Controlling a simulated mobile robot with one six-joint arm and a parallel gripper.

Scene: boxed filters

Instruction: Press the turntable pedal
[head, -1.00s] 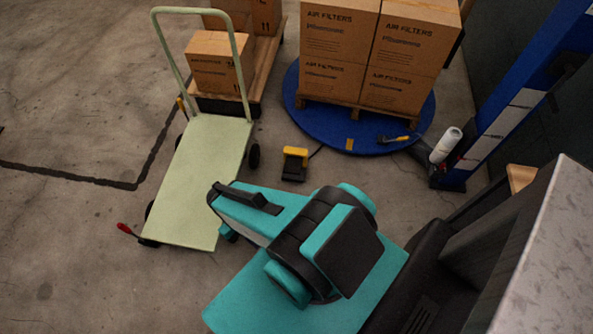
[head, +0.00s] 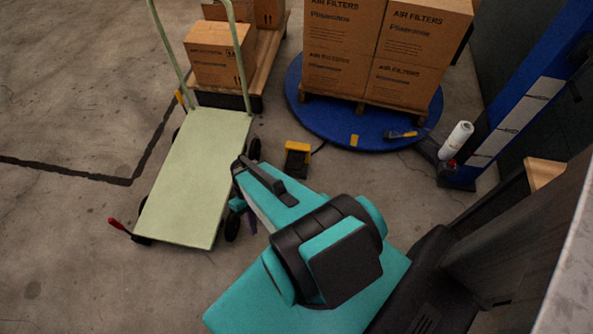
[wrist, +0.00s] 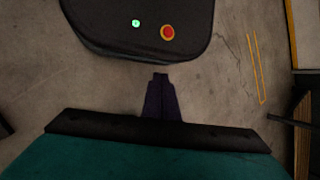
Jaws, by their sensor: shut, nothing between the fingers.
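The pedal (head: 297,160), black with a yellow top, lies on the floor in the head view, just in front of the blue round turntable (head: 345,134). A dark cable runs from it toward the turntable. My gripper (head: 251,228) is partly hidden behind my teal arm, its purple fingers pointing down, below and left of the pedal and apart from it. In the wrist view my gripper (wrist: 160,77) has its dark fingers together and empty over bare floor. The pedal does not show in the wrist view.
Stacked air filter cartons (head: 375,60) stand on a pallet on the turntable. A pale green cart (head: 195,175) stands left of my gripper. A blue column (head: 505,115) and a white roll (head: 456,140) are at the right. Concrete floor lies clear around the pedal's front.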

